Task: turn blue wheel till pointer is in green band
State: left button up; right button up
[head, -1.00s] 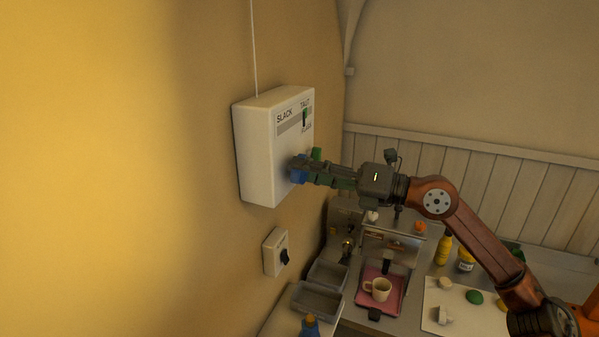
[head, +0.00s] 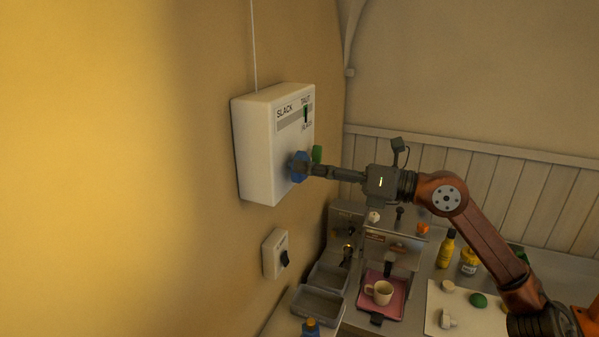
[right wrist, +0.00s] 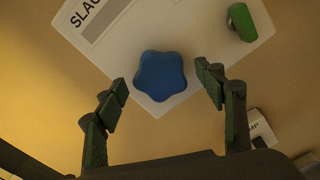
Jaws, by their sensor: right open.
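The blue wheel (head: 299,167) is a lobed knob on the front of a white wall box (head: 256,150). In the right wrist view the blue wheel (right wrist: 161,76) sits between my open fingers, with a gap on each side. My right gripper (head: 314,170) is at the wheel's front in the head view, its fingers pointing at the box. The box has a grey scale strip (head: 291,122) labelled SLACK at left, with a green band (head: 306,114) near its right end. A dark mark shows at the green band, but the pointer's exact position is too small to tell. My left gripper is out of view.
A green handle (head: 317,154) sits beside the wheel on the box. A small switch box (head: 275,254) is on the wall below. Lower right is a counter with grey trays (head: 318,305), a cup (head: 380,292) on a pink mat, and yellow bottles (head: 446,249).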

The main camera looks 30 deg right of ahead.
jog(key=b+v, duration=0.4)
jog(key=v, duration=0.1)
jog(key=shift+s+d, duration=0.1)
jog(key=shift+s, duration=0.05)
